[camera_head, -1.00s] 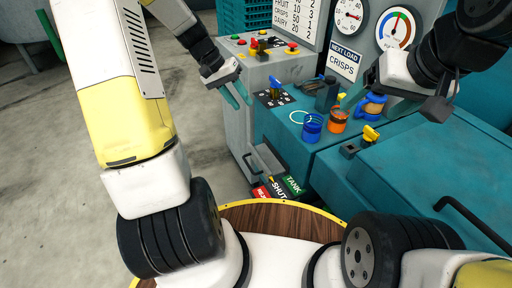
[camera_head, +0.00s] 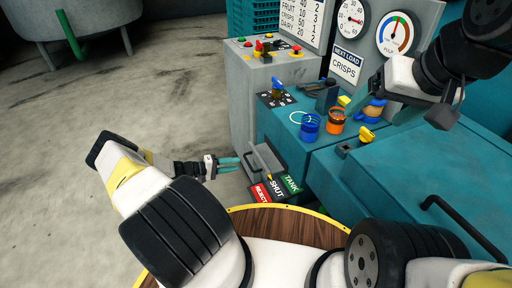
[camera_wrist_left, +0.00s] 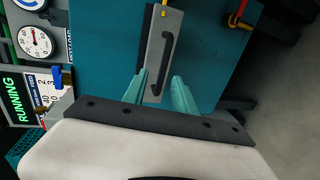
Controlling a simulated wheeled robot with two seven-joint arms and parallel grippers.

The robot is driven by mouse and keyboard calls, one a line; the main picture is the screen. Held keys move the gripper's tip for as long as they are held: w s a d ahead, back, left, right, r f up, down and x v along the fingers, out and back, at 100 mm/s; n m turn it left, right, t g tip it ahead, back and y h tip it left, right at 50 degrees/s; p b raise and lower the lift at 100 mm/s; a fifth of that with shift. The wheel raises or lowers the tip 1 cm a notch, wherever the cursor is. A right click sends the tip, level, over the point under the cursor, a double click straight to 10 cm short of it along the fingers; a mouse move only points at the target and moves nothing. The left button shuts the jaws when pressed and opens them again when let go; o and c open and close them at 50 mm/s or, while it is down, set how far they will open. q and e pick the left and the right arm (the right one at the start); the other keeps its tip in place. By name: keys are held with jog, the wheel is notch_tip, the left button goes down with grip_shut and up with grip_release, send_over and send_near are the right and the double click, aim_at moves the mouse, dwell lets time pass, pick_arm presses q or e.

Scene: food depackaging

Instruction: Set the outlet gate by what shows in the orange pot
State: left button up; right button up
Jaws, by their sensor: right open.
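The orange pot (camera_head: 336,122) stands on the teal machine top beside a blue pot (camera_head: 310,127); its contents are too small to make out. The outlet gate (camera_head: 265,160) is low on the machine's near side, with red REJECT, black SHUT (camera_head: 276,188) and green TANK labels beside it. My left gripper (camera_head: 236,164) is open and empty, just left of the gate. In the left wrist view, a grey plate with a dark bar handle (camera_wrist_left: 163,55) lies beyond the open fingers (camera_wrist_left: 163,88). My right gripper (camera_head: 372,113) is open near the pots, partly hidden by its wrist.
A grey cabinet with coloured buttons (camera_head: 267,47) stands behind the gate. A NEXT LOAD CRISPS sign (camera_head: 346,66) and two dials stand at the back. A black rail handle (camera_head: 465,220) is on the teal lid at right.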

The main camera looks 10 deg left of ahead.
aim_at(248, 162)
pick_arm(q)
jog(key=x, duration=0.7)
jog(key=shift+w+d+f, duration=0.2)
jog(key=shift+d+f, duration=0.1)
jog(key=shift+f, duration=0.05)
jog(key=shift+c, duration=0.4)
grip_shut()
jog(key=shift+a, duration=0.15)
dwell(0.7)
